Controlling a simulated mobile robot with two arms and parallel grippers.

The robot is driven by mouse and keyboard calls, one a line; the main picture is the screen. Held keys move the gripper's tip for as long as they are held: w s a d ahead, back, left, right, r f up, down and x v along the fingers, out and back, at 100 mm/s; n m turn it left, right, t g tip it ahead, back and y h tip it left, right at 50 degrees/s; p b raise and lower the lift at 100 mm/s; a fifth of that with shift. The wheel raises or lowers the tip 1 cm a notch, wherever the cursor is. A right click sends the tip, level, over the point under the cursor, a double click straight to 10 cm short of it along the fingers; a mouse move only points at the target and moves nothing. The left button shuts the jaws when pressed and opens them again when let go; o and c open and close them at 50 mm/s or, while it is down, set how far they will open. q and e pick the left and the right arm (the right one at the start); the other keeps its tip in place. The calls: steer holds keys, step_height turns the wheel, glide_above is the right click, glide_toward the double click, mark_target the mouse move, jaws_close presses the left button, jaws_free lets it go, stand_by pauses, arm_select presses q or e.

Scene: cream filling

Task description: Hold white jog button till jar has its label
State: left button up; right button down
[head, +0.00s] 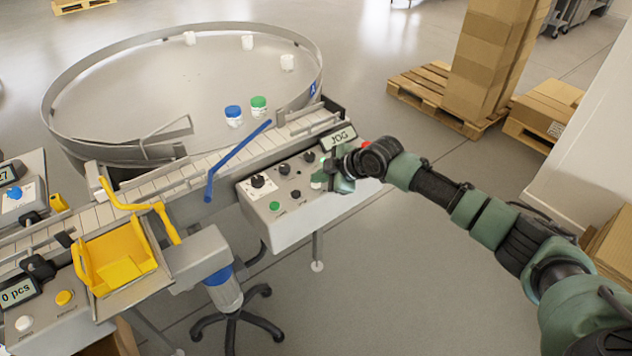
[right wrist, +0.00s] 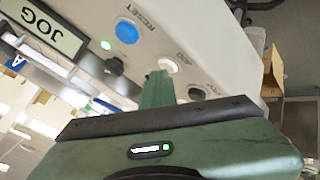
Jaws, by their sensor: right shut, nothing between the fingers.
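The control box (head: 310,200) with the JOG sign (head: 338,138) stands beside the conveyor. In the right wrist view, a white button (right wrist: 168,64) sits on its panel between the blue RESET button (right wrist: 126,32) and a black button (right wrist: 196,92). My right gripper (head: 328,178) is shut and empty at the panel's right end. Its fingertips (right wrist: 159,76) are right at the white button; I cannot tell whether they press it. A blue-lidded jar (head: 233,116) and a green-lidded jar (head: 258,106) stand on the turntable near the conveyor. My left gripper is out of view.
The round turntable (head: 150,90) also carries several white jars at its far side. A blue guide bar (head: 238,160) crosses the conveyor (head: 160,178). A yellow tray (head: 115,262) and a counter reading 0 pcs (head: 18,292) are at lower left. Pallets with boxes stand behind right.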

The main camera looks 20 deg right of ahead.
mark_target(319, 185)
steer(key=shift+r+p, duration=0.85)
steer(key=shift+r, duration=0.1)
step_height(319, 185, up, 5)
steer(key=p, duration=0.4)
stand_by(0.3)
